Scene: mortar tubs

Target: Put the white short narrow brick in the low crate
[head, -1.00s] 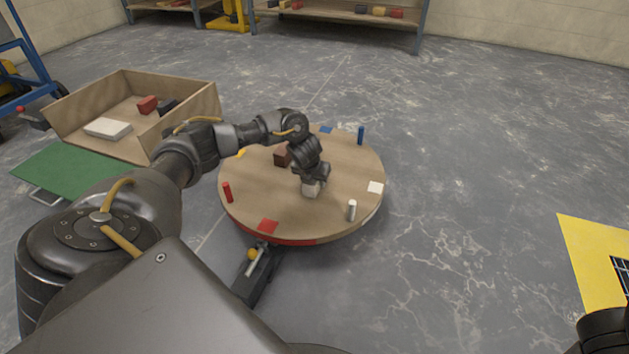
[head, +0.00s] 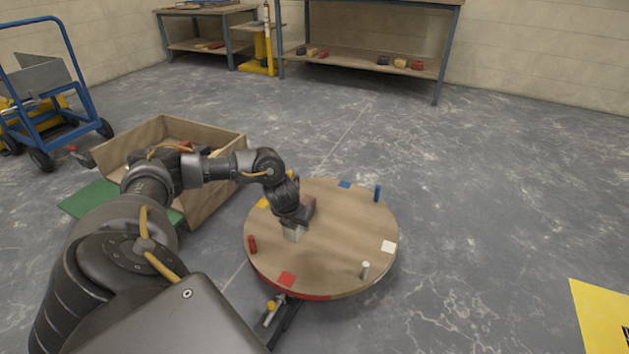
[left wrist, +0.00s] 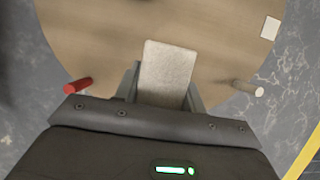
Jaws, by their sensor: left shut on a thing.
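The white brick (head: 293,234) is at the left part of the round wooden turntable (head: 340,265). My left gripper (head: 291,220) is shut on it from above. In the left wrist view the white brick (left wrist: 167,68) stands out between the two fingers of the left gripper (left wrist: 162,92). I cannot tell whether its underside touches the turntable. The low wooden crate (head: 212,195) stands to the left of the turntable; my left arm hides much of its inside. My right gripper is not in view.
A brown brick (head: 308,207) sits just behind the gripper. Red (head: 252,244), blue (head: 377,193) and white (head: 365,269) pegs stand near the turntable's rim. A green mat (head: 92,199) lies beside the crate. A blue cart (head: 55,120) stands at far left.

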